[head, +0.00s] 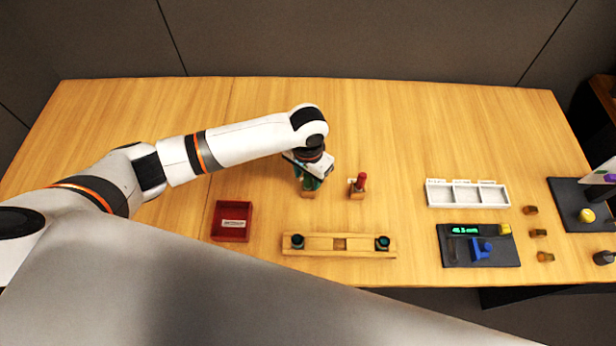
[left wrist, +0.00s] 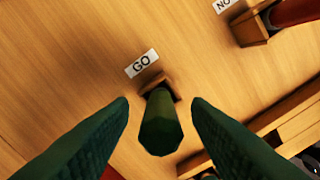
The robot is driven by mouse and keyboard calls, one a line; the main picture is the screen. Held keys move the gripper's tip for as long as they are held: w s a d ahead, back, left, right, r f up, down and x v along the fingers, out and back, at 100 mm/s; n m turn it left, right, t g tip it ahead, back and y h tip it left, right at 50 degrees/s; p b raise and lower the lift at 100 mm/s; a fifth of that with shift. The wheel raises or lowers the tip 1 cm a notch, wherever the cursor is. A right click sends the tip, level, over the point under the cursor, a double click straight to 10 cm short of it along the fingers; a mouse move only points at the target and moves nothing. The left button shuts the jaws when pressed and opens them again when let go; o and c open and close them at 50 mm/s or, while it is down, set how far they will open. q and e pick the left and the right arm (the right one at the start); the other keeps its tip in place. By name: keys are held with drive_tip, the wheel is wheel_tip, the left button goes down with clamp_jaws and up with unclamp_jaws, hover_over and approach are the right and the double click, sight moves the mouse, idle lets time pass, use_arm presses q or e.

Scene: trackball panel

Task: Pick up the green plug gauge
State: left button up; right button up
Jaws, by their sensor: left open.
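The green plug gauge (left wrist: 160,125) stands in a small wooden holder beside a "GO" label (left wrist: 142,63) in the left wrist view. My left gripper (left wrist: 160,108) is open, with one finger on each side of the gauge's top and visible gaps to both. In the head view my left gripper (head: 309,180) is over the wooden holder (head: 308,193) and hides most of the gauge. A red gauge (head: 361,180) stands in its own wooden holder to the right, by a "NO" label (left wrist: 228,4). My right gripper does not show.
A red tray (head: 231,222) lies at left front. A wooden rack (head: 340,246) with two dark round pieces is in front. A white three-part tray (head: 467,194) and a dark gauge pad (head: 478,259) are at right. The back of the table is clear.

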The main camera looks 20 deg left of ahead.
use_arm(q)
drive_tip(key=shift+f, duration=0.65)
clamp_jaws()
